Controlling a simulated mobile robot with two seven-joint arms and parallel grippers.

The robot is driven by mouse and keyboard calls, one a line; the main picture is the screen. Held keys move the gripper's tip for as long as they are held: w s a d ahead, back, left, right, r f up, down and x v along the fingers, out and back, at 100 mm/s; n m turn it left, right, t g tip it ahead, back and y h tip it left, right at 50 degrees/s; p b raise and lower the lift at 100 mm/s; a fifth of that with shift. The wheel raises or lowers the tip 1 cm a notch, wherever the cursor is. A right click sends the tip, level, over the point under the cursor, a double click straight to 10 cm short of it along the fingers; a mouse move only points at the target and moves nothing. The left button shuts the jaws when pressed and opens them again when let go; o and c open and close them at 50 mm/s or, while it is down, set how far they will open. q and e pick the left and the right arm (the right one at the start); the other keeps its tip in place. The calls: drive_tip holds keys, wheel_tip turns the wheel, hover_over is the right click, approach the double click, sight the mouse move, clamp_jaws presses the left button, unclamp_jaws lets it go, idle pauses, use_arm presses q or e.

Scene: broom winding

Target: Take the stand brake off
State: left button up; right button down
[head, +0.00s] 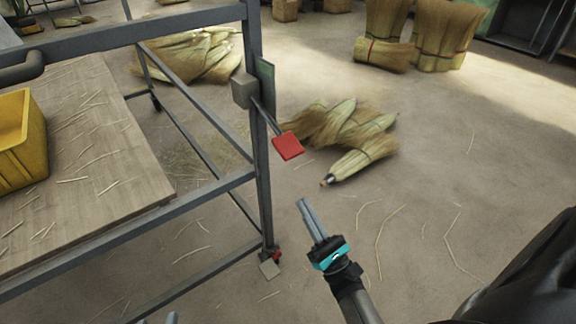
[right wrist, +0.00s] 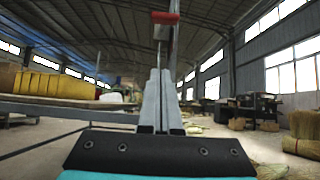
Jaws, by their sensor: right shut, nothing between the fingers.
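A metal stand (head: 259,165) of grey bars fills the left of the head view. A lever with a flat red handle (head: 288,146) slants down from a grey box (head: 243,91) on its near post. In the right wrist view the red handle (right wrist: 165,18) shows above the fingertips on a thin rod. My right gripper (head: 304,204) is shut and empty, below the red handle and apart from it in the head view. A small piece at the bottom edge may be my left gripper (head: 172,318); its fingers cannot be made out.
A wooden board (head: 100,150) with straw bits and a yellow crate (head: 15,140) are on the stand. A small red part (head: 276,254) is at the post's foot. Broom bundles (head: 345,135) lie on the floor behind the handle. The floor to the right is mostly clear.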

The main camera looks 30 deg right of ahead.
sight(288, 146)
use_arm(q)
drive_tip(key=s+a+f+g+y+p, duration=0.1)
drive_tip(key=s+a+g+y+p, duration=0.2)
drive_tip(key=a+g, duration=0.2)
drive_tip(key=shift+s+a+g, duration=0.25)
drive_tip(key=shift+a+g, duration=0.15)
drive_tip(key=shift+a, duration=0.45)
use_arm(e)
drive_tip(key=w+r, duration=0.6)
drive_tip(key=r, duration=0.4)
drive_tip(key=shift+a, duration=0.2)
use_arm(q)
drive_tip(key=shift+s+a+p, duration=0.1)
drive_tip(key=shift+p, duration=0.25)
